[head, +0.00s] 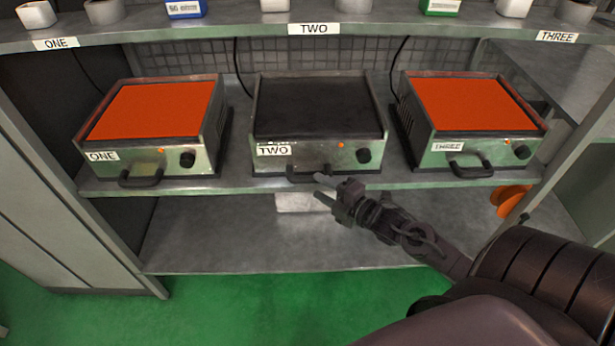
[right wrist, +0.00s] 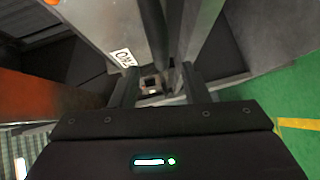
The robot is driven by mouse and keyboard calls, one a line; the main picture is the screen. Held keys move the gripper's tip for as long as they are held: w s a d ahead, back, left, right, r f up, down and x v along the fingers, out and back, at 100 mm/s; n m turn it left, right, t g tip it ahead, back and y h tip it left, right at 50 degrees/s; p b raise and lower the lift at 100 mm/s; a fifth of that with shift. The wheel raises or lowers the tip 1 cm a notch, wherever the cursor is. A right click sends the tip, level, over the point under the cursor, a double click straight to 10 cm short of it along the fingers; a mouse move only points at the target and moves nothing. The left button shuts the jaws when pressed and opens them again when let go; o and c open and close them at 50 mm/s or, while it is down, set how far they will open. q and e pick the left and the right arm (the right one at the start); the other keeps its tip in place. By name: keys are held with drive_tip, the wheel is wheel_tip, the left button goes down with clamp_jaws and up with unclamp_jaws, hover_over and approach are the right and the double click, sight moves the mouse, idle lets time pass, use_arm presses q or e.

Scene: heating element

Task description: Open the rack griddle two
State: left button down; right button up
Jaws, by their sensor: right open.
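Griddle two (head: 318,105) stands in the middle of the shelf, with a dark top plate and a white TWO label (head: 274,150) on its metal front. Its dark handle (head: 308,175) is low on the front, beside an orange light and a black knob (head: 364,155). My right gripper (head: 321,188) is open, just below and right of the handle, its fingers pointing left. The right wrist view shows both fingers (right wrist: 160,75) with a dark bar between or beyond them; I cannot tell whether they touch it. My left gripper is not in view.
Griddle one (head: 155,108) on the left and griddle three (head: 474,102) on the right have orange tops. An upper shelf (head: 220,31) with labels and small containers runs above. A lower shelf (head: 220,240) is mostly bare. An orange object (head: 510,198) is at the right.

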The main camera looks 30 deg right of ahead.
sight(313, 182)
drive_tip(key=x, duration=0.4)
drive_tip(key=shift+w+d+f, duration=0.1)
drive_tip(key=shift+d, duration=0.15)
drive_tip(key=shift+w+a+f, duration=0.1)
drive_tip(key=shift+w+a, duration=0.1)
drive_tip(key=shift+w, duration=0.35)
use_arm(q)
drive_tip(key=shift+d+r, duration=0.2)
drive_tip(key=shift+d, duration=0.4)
use_arm(e)
drive_tip(key=shift+w, duration=0.2)
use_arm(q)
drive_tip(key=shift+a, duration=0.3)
use_arm(e)
clamp_jaws()
